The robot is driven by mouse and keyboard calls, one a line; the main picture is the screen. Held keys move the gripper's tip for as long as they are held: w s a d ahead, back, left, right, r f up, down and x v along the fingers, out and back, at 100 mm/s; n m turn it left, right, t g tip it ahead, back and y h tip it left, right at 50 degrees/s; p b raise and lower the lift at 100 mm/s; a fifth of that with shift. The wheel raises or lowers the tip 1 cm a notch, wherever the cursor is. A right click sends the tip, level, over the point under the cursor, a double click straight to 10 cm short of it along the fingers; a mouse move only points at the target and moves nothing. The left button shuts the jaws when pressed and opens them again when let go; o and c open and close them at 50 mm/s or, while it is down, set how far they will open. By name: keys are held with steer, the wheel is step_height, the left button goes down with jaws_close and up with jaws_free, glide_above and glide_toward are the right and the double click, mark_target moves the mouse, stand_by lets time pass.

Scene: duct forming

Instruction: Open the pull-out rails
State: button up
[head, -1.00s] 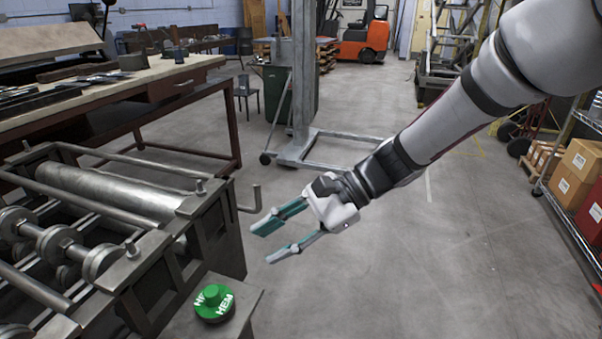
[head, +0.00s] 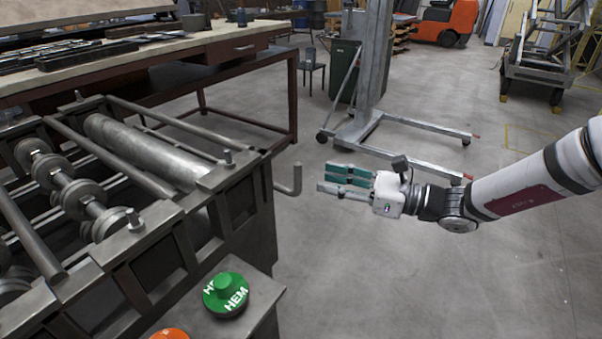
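The roll-forming machine (head: 240,205) with a dark metal frame fills the left of the head view. Long metal bars (head: 205,131) and a thick roller (head: 145,150) lie across it. A bent, hook-shaped rod (head: 294,180) sticks out from its right side, its tip turned up. I cannot tell for sure which parts are the pull-out rails. My gripper (head: 343,180) is empty, just right of the bent rod and apart from it, fingers pointing left. Its teal-padded fingers look open but are seen stacked and foreshortened.
A green HEM button (head: 226,294) and part of an orange one (head: 170,334) sit on a ledge at the machine's front right. A workbench (head: 150,62) stands behind. A wheeled lift stand (head: 368,90) stands beyond my gripper.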

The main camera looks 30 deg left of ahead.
mark_target(298, 185)
steer(key=a, duration=0.5)
steer(key=s+a, duration=0.1)
steer(key=a, duration=0.2)
steer(key=shift+b, duration=0.35)
jaws_close()
